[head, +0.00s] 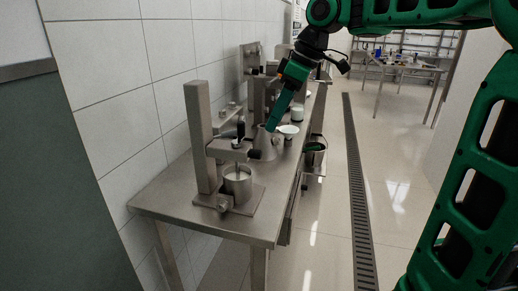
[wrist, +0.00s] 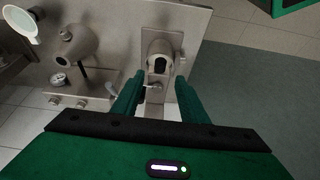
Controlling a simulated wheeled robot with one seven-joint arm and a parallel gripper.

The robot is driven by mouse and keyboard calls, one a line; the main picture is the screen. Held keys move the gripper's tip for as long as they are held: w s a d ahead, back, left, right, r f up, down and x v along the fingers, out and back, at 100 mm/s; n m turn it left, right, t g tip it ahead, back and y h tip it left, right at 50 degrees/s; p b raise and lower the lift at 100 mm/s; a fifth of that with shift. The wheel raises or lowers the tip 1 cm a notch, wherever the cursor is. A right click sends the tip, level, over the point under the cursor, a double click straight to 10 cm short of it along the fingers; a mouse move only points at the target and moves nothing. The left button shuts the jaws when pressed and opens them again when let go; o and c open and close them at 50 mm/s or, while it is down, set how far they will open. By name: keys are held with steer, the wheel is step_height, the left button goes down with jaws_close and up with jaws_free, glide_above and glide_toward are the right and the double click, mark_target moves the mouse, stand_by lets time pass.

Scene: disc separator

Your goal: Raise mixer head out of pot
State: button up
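The mixer's steel column (head: 200,140) stands near the front of the steel table. Its mixer head (head: 228,148) reaches out from the column, over the steel pot (head: 238,186). A thin shaft goes down from the head into the pot, which holds something pale. My gripper (head: 271,126) is above the table, behind and right of the mixer head, pointing down. In the wrist view my gripper (wrist: 158,82) has its two green fingers apart, with mixer parts and a small lever (wrist: 150,86) seen between them. I cannot tell whether a finger touches the lever.
A steel cone-shaped vessel (head: 263,145), a white bowl (head: 289,131) and other equipment stand farther back on the table (head: 165,203). A tiled wall (head: 125,90) borders the table on the left. The floor right of the table is open, with a long drain grate (head: 358,190).

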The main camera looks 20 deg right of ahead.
mark_target(260, 151)
steer(key=x, duration=1)
steer(key=shift+w+a+f, duration=0.15)
steer(key=shift+a+f, duration=0.05)
steer(key=shift+a, duration=0.05)
steer(key=shift+r, duration=0.1)
jaws_close()
